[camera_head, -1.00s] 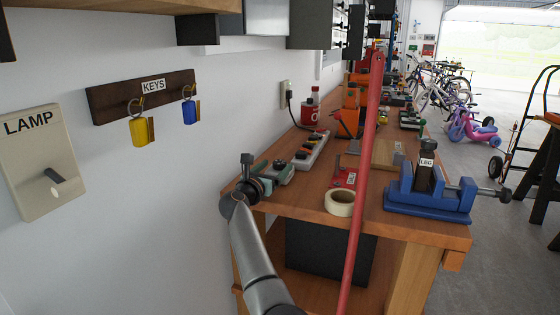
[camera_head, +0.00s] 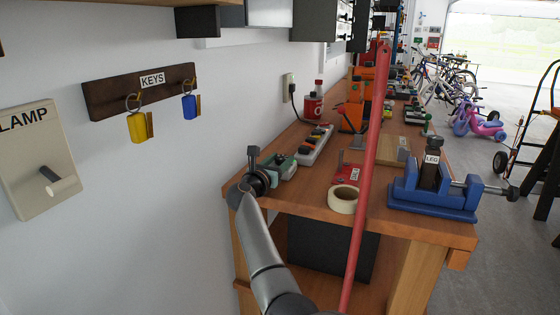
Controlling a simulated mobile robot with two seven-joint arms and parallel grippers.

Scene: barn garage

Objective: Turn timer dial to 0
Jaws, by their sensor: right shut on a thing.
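I cannot make out a timer dial or its markings. My right gripper (camera_head: 257,180) is at the near left corner of the wooden workbench (camera_head: 400,227), by the wall, with my grey arm rising to it from below. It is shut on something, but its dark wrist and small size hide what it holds. A grey-green device (camera_head: 282,167) is right beside the gripper; I cannot tell whether they touch. My left gripper is not in view.
A long red pole (camera_head: 370,165) slants across the view before the bench. A tape roll (camera_head: 343,199), a blue vise (camera_head: 433,197) and a power strip (camera_head: 316,147) are on the bench. A lamp switch (camera_head: 40,165) and key rack (camera_head: 140,91) are on the left wall.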

